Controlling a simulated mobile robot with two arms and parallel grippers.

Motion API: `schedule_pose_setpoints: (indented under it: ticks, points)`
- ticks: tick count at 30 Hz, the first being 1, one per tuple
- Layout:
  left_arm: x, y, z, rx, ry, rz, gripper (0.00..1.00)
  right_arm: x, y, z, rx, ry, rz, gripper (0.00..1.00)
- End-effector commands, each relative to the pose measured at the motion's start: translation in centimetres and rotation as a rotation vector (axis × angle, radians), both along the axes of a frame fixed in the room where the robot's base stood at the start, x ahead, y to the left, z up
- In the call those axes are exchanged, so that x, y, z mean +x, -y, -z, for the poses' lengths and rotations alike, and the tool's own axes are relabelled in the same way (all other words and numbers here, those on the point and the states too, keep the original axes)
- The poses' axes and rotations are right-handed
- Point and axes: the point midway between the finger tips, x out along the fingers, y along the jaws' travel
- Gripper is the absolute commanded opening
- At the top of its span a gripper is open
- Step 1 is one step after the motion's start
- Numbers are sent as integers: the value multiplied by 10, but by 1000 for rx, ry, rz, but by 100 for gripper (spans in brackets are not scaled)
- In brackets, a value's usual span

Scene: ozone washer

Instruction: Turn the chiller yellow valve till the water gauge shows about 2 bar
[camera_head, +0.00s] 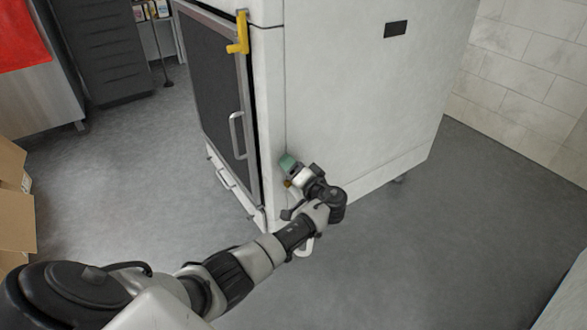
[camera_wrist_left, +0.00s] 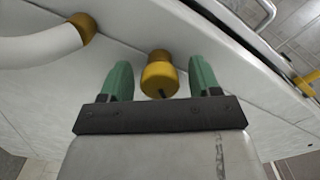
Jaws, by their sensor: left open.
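The chiller (camera_head: 340,90) is a tall white cabinet with a dark front door. In the left wrist view, a yellow valve knob (camera_wrist_left: 160,76) with a dark mark on its face sticks out of the white panel. My left gripper (camera_wrist_left: 161,80) is open, with one green finger on each side of the knob and visible gaps between. In the head view my left gripper (camera_head: 288,163) is at the cabinet's lower side, near the front corner, and mostly hides the valve. The water gauge cannot be made out in either view. My right gripper is not in view.
A white pipe with a brass-coloured fitting (camera_wrist_left: 82,26) joins the panel beside the knob. A yellow handle (camera_head: 239,36) is on the cabinet's upper front edge. Cardboard boxes (camera_head: 14,200) stand at the left. Grey floor (camera_head: 480,210) is clear at the right.

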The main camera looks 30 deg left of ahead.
Motion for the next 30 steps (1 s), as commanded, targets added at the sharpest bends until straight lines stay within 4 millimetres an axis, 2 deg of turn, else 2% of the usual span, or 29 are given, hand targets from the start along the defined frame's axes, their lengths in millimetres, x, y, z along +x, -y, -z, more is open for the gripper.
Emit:
schedule_pose_setpoints:
  ticks: [1,9,11,20,30]
  points:
    - [0,0,0,0,0,0,61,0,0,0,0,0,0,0]
    - [0,0,0,0,0,0,20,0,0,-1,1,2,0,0]
    - [0,0,0,0,0,0,13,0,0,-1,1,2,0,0]
    - [0,1,-1,16,-40,1,13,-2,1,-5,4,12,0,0]
    - [0,1,-2,102,-253,2,13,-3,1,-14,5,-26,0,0]
